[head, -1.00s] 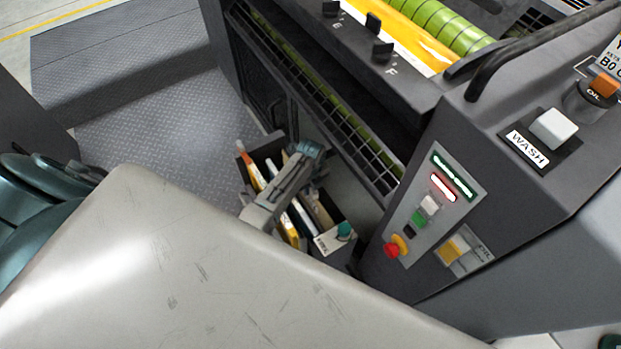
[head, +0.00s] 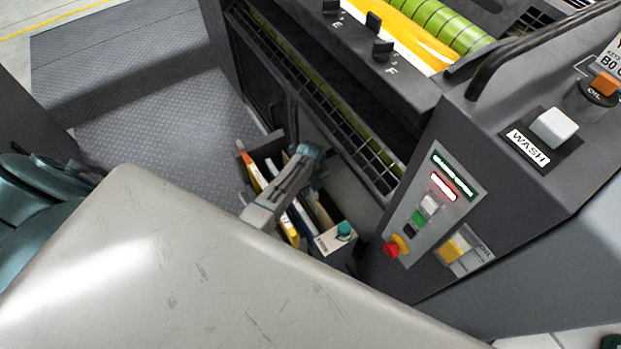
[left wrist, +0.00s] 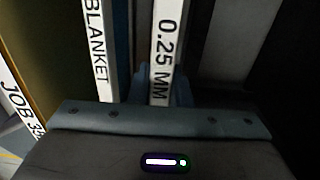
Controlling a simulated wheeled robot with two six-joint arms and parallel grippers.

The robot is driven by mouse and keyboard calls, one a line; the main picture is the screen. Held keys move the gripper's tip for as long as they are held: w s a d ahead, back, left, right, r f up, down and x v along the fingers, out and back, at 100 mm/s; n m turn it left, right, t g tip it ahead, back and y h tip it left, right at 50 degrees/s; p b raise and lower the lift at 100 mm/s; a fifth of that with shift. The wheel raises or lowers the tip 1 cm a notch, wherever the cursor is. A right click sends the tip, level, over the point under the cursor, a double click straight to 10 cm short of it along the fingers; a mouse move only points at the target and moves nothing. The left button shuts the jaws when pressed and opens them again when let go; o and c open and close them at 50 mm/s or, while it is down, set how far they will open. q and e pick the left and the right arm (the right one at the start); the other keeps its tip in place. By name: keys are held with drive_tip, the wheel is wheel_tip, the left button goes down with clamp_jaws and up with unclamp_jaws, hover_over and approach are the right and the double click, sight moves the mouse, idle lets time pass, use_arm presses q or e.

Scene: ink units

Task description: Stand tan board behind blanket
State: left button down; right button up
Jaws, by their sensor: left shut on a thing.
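A dark box (head: 333,240) of upright, thin boards and folders stands low beside the machine. A tan board (head: 320,209) seems to show among them, partly hidden by my arm. My left gripper (head: 309,152) is over the box. In the left wrist view, the gripper (left wrist: 162,94) is shut on a board with a white edge marked 0.25 MM (left wrist: 166,45). Its face colour cannot be told, so I cannot tell whether it is the tan board. The blanket (left wrist: 98,40), with a white BLANKET edge, stands just left of it, apart. My right gripper is not in view.
A folder marked JOB (left wrist: 18,105) stands at the far left of the wrist view. An orange folder (head: 253,172) is at the box's far end. The machine (head: 480,190) rises close on the right. Open tread-plate floor (head: 165,140) lies left.

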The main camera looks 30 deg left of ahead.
use_arm(q)
drive_tip(key=c, duration=1.3)
unclamp_jaws()
drive_tip(key=shift+f, duration=0.1)
drive_tip(key=shift+o, duration=0.2)
drive_tip(key=shift+r, duration=0.4)
wheel_tip(320, 180, up, 9)
drive_tip(key=shift+f+p, duration=0.1)
drive_tip(key=shift+p, duration=0.8)
drive_tip(key=shift+r, duration=0.65)
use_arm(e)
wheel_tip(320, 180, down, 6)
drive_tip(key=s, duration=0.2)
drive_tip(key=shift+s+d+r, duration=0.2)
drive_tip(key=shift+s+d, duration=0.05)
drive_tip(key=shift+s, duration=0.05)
use_arm(q)
drive_tip(key=shift+r, duration=0.1)
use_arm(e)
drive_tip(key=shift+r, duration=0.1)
